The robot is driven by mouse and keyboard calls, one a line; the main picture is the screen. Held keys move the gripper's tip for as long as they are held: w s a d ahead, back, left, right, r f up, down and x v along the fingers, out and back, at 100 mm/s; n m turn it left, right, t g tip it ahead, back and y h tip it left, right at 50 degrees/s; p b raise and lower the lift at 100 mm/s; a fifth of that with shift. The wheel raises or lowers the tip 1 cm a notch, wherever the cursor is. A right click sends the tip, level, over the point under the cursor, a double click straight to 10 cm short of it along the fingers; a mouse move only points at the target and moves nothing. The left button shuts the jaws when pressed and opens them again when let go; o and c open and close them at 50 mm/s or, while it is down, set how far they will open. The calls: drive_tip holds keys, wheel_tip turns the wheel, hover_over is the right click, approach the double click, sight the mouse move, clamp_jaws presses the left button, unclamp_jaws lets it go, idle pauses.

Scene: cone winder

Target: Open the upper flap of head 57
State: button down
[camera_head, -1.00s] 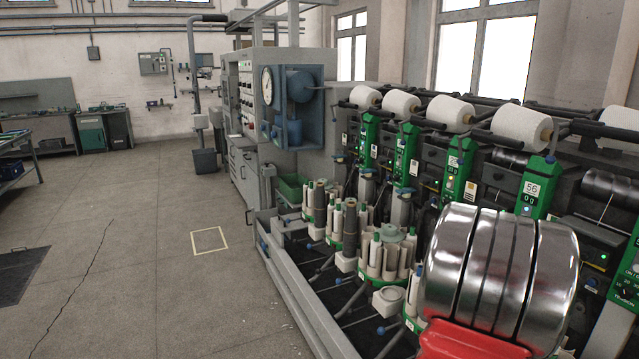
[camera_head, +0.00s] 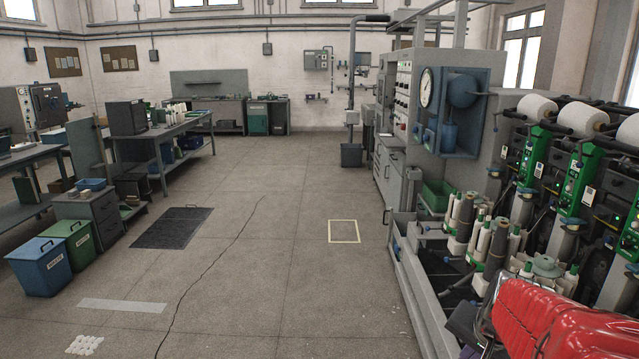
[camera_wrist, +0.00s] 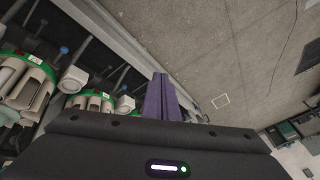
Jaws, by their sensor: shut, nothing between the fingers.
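The winder's heads line the right edge of the head view, with green panels such as this nearer head panel (camera_head: 581,183) and one farther back (camera_head: 532,160). My red arm covers the lower right of the head view.
Bobbin magazines (camera_head: 490,240) stand along the winder behind the grey front rail (camera_head: 420,300). They also show at the left of the wrist view (camera_wrist: 25,85). A blue bin (camera_head: 38,266) and a green bin (camera_head: 72,245) stand at the left. The middle floor is clear.

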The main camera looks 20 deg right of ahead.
drive_tip(key=s+a+r+n, duration=0.1)
drive_tip(key=a+n, duration=0.3)
drive_tip(key=a, duration=0.5)
drive_tip(key=s+a+r+n+y, duration=0.1)
drive_tip(key=s+a+r+n, duration=0.1)
drive_tip(key=a, duration=0.7)
drive_tip(key=s+a+r+n+t+y, duration=0.1)
drive_tip(key=a+r+n, duration=0.2)
drive_tip(key=a+n, duration=0.3)
drive_tip(key=a, duration=0.3)
drive_tip(key=shift+s+n, duration=0.35)
drive_tip(key=shift+n, duration=0.05)
drive_tip(key=c, duration=1.7)
unclamp_jaws()
drive_tip(key=shift+d, duration=0.1)
drive_tip(key=shift+c, duration=0.3)
